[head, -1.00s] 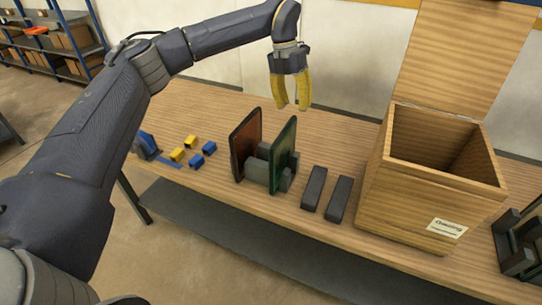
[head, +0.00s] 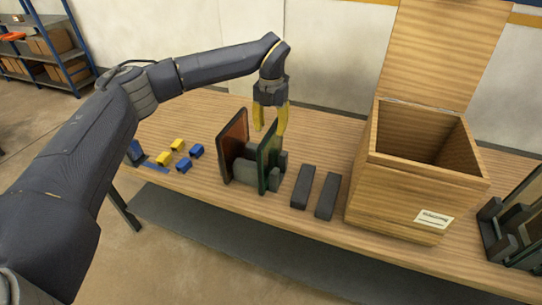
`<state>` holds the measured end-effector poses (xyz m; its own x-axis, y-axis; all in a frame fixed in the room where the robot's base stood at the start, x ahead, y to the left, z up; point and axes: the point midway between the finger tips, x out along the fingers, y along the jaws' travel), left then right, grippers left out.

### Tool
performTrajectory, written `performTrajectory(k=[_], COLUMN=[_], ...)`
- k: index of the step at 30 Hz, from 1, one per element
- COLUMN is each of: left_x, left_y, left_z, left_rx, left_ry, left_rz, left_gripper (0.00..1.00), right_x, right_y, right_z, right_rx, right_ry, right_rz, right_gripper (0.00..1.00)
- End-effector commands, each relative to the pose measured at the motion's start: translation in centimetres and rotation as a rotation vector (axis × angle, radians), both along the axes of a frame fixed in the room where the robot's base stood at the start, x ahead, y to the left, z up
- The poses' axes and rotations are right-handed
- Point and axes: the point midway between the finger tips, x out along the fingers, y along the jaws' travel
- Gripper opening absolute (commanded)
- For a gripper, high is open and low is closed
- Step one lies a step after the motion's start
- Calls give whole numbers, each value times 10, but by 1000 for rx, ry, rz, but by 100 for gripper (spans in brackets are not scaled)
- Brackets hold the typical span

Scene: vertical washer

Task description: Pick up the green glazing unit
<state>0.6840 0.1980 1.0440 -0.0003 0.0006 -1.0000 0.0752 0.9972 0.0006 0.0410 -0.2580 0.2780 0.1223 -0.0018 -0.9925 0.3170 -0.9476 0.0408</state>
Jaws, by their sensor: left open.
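The green glazing unit (head: 264,172) stands upright in a dark grey rack (head: 245,170) on the wooden bench. A reddish-brown glazing unit (head: 234,141) stands upright at the left of the same rack. My left gripper (head: 270,128) points down at the top of the green unit, with its yellow fingers open and apart. One finger appears left of the green unit's top edge and the other right of it; I cannot tell whether they touch it. My right gripper is not in view.
Two dark grey bars (head: 314,191) lie right of the rack. A lidded wooden box (head: 408,205) stands open beyond them. Another rack (head: 512,235) with a pane is at the right edge. Small yellow and blue blocks (head: 180,155) lie at the left.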

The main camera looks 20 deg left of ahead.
Motion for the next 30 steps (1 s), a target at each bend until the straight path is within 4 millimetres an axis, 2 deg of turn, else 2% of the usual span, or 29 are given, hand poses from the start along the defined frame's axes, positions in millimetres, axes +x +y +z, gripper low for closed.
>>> performTrajectory(k=[3, 10, 21, 30], left_x=[0, 0, 3, 3], left_y=[0, 0, 0, 0], left_z=[-10, -19, -60, -66], left_rx=[-1, -1, -2, -1], left_ry=[1, 1, 1, -1], left_rz=[0, -1, -1, -1], left_gripper=[44, 44, 44, 44], right_x=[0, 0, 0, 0], right_y=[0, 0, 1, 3], right_z=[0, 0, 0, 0], right_rx=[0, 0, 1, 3], right_ry=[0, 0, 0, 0], right_rz=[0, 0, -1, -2], right_gripper=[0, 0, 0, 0])
